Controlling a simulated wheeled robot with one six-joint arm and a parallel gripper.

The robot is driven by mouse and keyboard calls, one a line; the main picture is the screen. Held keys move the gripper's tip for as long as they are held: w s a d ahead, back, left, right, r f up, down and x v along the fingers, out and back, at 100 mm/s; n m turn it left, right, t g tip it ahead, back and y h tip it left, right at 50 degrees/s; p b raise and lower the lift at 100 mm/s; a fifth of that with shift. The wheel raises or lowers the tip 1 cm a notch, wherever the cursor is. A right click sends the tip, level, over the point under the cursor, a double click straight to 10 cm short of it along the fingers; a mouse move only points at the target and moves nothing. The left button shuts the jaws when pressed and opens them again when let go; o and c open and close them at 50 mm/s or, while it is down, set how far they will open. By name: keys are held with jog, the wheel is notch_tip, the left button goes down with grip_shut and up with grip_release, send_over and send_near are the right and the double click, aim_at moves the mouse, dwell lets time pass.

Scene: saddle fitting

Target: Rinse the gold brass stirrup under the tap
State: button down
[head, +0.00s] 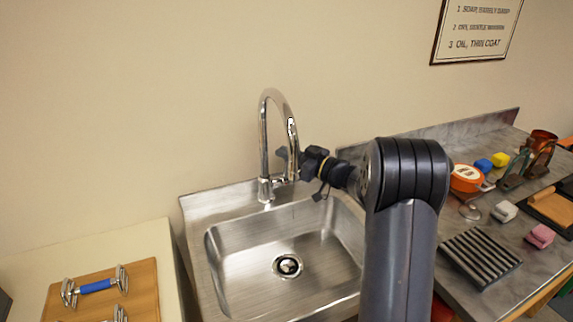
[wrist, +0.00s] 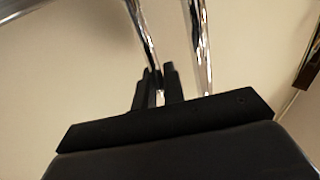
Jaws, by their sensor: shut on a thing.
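The chrome tap (head: 264,140) stands at the back of the steel sink, with a tall curved spout. My gripper (head: 283,157) is at the tap, low beside the spout and above the tap's base. In the wrist view my gripper (wrist: 158,78) is shut, with a narrow bright sliver between its dark fingers, apparently the tap lever; the fingers mostly hide it. Two chrome lengths of the tap (wrist: 198,45) run close by the fingers. I cannot make out a gold brass stirrup in either view. No water stream can be made out.
The empty sink basin (head: 240,262) has a round drain. On the left counter, a wooden board (head: 140,296) bears metal pieces, one with a blue bar (head: 96,286). The right worktop holds a ridged dark mat (head: 480,257), an orange tin (head: 466,179) and coloured blocks.

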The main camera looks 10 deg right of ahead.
jog(key=shift+s+d+f+b, duration=0.15)
jog(key=shift+s+f+b, duration=0.05)
jog(key=shift+b, duration=1.75)
jog(key=shift+s+r+b, duration=0.1)
jog(key=shift+r+b, duration=0.1)
jog(key=shift+b, duration=0.25)
jog(key=c, duration=1.6)
grip_release()
jog(key=shift+s, duration=0.1)
jog(key=b+v, duration=0.1)
jog(key=v, duration=0.9)
jog(key=shift+s+d+f+b, duration=0.25)
jog(key=shift+f+b, duration=0.05)
jog(key=shift+b, duration=0.05)
